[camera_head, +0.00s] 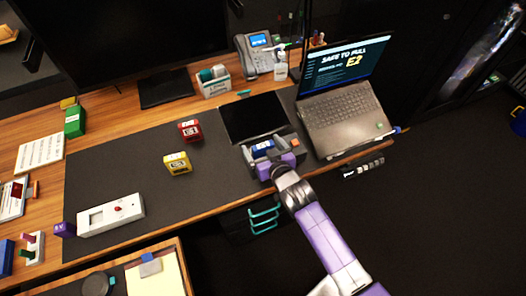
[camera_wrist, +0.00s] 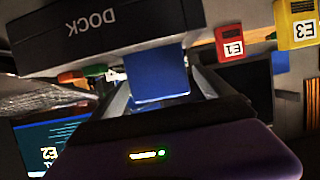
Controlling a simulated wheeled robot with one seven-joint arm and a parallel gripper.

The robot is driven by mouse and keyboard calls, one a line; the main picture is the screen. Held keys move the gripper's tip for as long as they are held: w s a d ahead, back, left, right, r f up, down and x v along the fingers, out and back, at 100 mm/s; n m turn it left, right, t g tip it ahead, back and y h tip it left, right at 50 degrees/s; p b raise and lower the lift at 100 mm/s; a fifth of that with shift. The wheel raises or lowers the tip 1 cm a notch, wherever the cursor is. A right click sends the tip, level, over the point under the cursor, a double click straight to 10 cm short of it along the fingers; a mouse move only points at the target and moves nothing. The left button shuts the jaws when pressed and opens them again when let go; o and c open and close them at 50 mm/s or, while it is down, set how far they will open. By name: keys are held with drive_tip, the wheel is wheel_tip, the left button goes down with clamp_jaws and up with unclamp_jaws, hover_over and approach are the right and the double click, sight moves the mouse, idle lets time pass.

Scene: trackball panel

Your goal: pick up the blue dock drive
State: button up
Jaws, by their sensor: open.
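The blue dock drive (camera_head: 263,146) sits at the grey dock (camera_wrist: 95,32) near the front edge of the desk, just left of the laptop. In the wrist view the blue drive (camera_wrist: 158,76) sticks out from under the dock's body, which is marked DOCK. My gripper (camera_head: 266,154) is at the dock with its purple body over the front side. In the wrist view my gripper (camera_wrist: 162,88) is open, with one finger on each side of the blue drive. Whether the fingers touch it I cannot tell.
A laptop (camera_head: 340,108) stands close on the right. A black tablet (camera_head: 253,117) lies behind the dock. Red (camera_head: 190,131) and yellow (camera_head: 177,163) drives stand on the dark mat to the left. A white device (camera_head: 111,214) lies farther left. The mat between is clear.

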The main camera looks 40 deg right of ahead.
drive_tip(key=shift+x, duration=1.1)
drive_tip(key=shift+r, duration=0.1)
drive_tip(key=c, duration=1.7)
